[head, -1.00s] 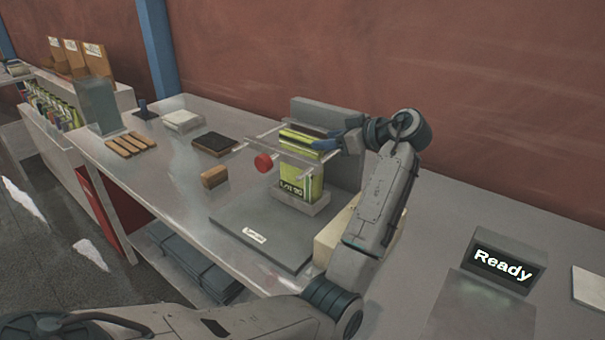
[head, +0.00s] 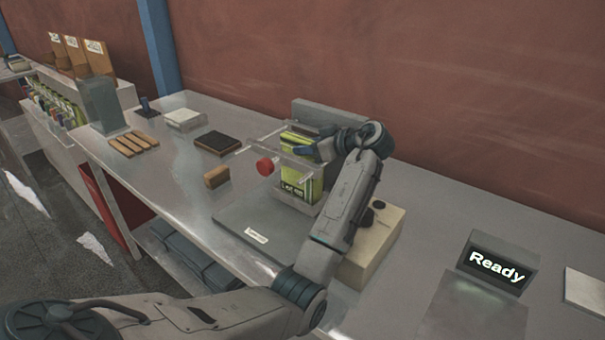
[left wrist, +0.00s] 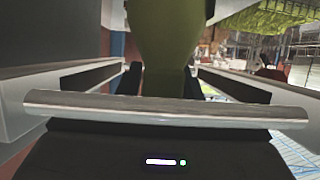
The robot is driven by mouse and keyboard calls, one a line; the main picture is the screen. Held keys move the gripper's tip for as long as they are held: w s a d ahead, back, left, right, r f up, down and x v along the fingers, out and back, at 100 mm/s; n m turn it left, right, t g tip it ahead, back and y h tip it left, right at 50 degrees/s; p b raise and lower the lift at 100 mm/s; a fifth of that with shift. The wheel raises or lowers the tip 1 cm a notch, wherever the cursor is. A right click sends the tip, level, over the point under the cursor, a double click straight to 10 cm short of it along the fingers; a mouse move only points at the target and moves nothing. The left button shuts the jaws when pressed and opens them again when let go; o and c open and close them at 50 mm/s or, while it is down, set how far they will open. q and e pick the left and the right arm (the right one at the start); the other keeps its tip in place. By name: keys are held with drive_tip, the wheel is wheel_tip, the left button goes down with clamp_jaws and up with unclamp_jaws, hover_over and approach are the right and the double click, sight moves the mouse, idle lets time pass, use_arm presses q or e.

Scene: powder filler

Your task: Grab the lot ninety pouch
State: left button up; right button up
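A yellow-green pouch (head: 299,184) with a dark printed band stands upright in a grey holder (head: 294,202) on the bench. The print is blurred now; earlier it looked like "LOT 90". My left gripper (head: 318,150) reaches in from the right at the pouch's upper part. In the left wrist view the pouch (left wrist: 165,40) lies straight ahead, centred between two dark fingertips (left wrist: 163,80). I see no clear gap beside it, but cannot tell whether the fingers press on it. My right gripper is not in view.
A clear guard with rods and a red knob (head: 265,166) stands close around the pouch. A grey plate (head: 262,228) lies in front. A beige box (head: 372,240) sits beside my forearm. A "Ready" display (head: 497,264) stands at right. A brown block (head: 216,177) lies left.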

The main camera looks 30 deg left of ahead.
use_arm(q)
clamp_jaws()
